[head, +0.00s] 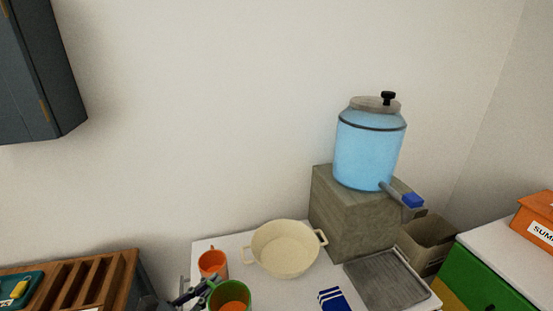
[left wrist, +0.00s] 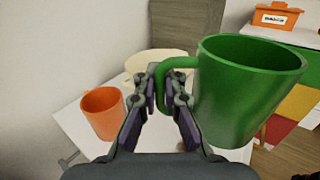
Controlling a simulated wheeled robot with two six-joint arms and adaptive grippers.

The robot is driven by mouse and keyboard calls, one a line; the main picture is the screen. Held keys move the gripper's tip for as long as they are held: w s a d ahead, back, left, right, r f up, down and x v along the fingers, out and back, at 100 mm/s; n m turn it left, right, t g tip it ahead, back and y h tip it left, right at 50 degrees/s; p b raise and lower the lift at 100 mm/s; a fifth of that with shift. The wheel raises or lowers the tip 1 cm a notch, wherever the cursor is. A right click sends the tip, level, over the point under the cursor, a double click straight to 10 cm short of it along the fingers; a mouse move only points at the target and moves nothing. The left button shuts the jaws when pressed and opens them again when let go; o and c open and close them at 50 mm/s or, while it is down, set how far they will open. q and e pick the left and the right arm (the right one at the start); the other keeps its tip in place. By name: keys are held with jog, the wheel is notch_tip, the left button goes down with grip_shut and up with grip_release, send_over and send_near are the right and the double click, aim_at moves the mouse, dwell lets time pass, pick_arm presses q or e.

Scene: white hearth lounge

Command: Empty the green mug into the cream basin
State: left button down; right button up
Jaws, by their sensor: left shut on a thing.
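The green mug (head: 230,290) is at the bottom of the head view, upright or nearly so, with something orange inside. My left gripper (head: 196,290) is shut on its handle, which shows in the left wrist view, with the mug (left wrist: 248,95) to the right of the fingers (left wrist: 163,86). The cream basin (head: 285,250) stands on the white table, behind and to the right of the mug. It has two side handles and looks empty. In the left wrist view the basin (left wrist: 150,62) is partly hidden behind the fingers. My right gripper is not seen.
An orange mug (head: 212,264) stands on the table left of the basin. A water dispenser (head: 368,150) sits on a grey block (head: 350,220) to the right. A grey tray (head: 388,280) and a blue striped cloth (head: 334,299) lie in front of it.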

pick_arm(q)
jog(key=shift+w+a+f+n+t+y+p, duration=0.3)
jog(key=shift+w+a+f+n+t+y, duration=0.5)
jog(key=shift+f+n+y, duration=0.85)
jog(key=shift+w+a+f+n+t+y+p, duration=0.4)
jog(key=shift+w+f+n+y, duration=0.65)
jog(key=shift+y, duration=0.95)
jog(key=shift+w+a+f+n+t+y+p, duration=0.25)
jog(key=shift+w+a+f+n+t+y, duration=0.65)
jog(key=shift+f+y, duration=0.9)
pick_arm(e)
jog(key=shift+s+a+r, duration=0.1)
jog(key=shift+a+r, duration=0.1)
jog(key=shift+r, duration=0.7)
pick_arm(q)
jog(key=shift+d, duration=0.25)
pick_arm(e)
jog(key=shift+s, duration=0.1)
